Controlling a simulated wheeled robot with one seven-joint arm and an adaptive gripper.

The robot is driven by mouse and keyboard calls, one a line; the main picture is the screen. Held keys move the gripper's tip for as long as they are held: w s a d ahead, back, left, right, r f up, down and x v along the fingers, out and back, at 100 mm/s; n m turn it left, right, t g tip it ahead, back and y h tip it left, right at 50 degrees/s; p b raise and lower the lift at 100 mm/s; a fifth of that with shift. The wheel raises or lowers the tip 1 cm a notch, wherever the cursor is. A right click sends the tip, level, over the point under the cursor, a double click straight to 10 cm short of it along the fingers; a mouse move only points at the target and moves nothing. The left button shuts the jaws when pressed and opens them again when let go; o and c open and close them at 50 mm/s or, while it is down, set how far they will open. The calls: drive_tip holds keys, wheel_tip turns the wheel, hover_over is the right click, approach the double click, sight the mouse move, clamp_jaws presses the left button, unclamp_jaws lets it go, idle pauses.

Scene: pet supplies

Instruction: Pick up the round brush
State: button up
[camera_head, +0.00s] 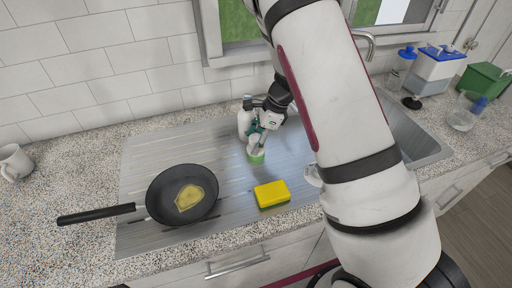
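A small round green thing (256,158), which looks like the round brush, is on the metal drainboard right below my gripper. My gripper (257,147) points down at it, with the fingertips at or just above its top. Whether the fingers touch or close around it is too small to tell. The gripper and its fingers hide part of the thing. My arm comes in from the right and covers part of the sink.
A yellow and green sponge (271,194) lies in front of my gripper. A black frying pan (160,205) with something yellow in it sits left. A white mug (14,162) stands far left. A glass jar (464,115), a green bin (483,82) and a blue-lidded container (436,68) stand right.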

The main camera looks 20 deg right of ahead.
drive_tip(key=c, duration=1.2)
drive_tip(key=shift+r, duration=0.25)
